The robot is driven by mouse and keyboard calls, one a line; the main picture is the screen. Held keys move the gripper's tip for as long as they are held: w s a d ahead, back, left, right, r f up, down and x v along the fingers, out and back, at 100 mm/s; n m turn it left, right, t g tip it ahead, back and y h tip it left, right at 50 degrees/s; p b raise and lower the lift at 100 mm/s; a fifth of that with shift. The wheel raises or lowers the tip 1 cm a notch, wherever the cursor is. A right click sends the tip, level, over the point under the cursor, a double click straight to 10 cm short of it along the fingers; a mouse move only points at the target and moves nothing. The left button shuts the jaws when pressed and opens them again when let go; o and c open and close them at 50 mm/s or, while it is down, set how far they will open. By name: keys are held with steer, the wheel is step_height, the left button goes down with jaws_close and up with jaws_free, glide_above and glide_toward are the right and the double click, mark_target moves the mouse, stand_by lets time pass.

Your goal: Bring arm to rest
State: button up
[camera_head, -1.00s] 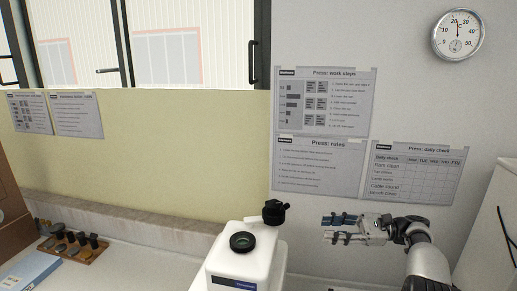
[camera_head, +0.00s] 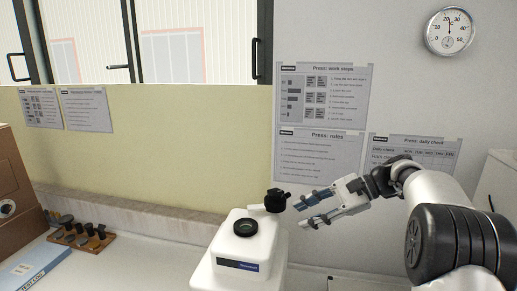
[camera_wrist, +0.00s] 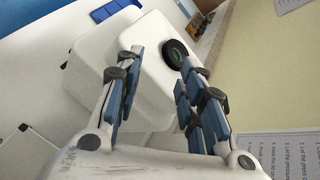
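My gripper (camera_head: 308,210) is at the right of the head view, in front of the wall sheets, with its fingers pointing left toward the white tester (camera_head: 238,246). In the wrist view the two blue-padded fingers of my gripper (camera_wrist: 157,62) are spread apart with nothing between them, so it is open and empty. The white tester (camera_wrist: 155,85) shows beyond the fingertips there, with its dark round top piece by the right finger. My arm reaches in from the right edge, its elbow large and near the camera.
A wooden rack (camera_head: 84,238) with several dark pieces stands on the bench at left. A blue booklet (camera_head: 32,268) and a brown box (camera_head: 14,185) are beside it. A round thermometer (camera_head: 450,32) and printed sheets (camera_head: 322,95) hang on the wall. The bench between rack and tester is clear.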

steer(key=s+a+r+n+h+b, duration=0.1)
steer(key=s+a+n+h, duration=0.2)
steer(key=s, duration=0.7)
steer(key=s+a+n+h+b, duration=0.1)
steer(key=s+n+h, duration=0.25)
steer(key=s, duration=0.75)
steer(key=s+d+f+n+t+h, duration=0.1)
steer(key=s+d+f+n+h, duration=0.1)
steer(key=s, duration=0.6)
steer(key=s+d+f+n+t+h, duration=0.2)
steer(key=s+d+f+n+h, duration=0.1)
steer(key=s+f, duration=0.3)
steer(key=shift+s+n+t+b, duration=0.35)
steer(key=shift+s+n, duration=0.3)
steer(key=shift+s, duration=0.25)
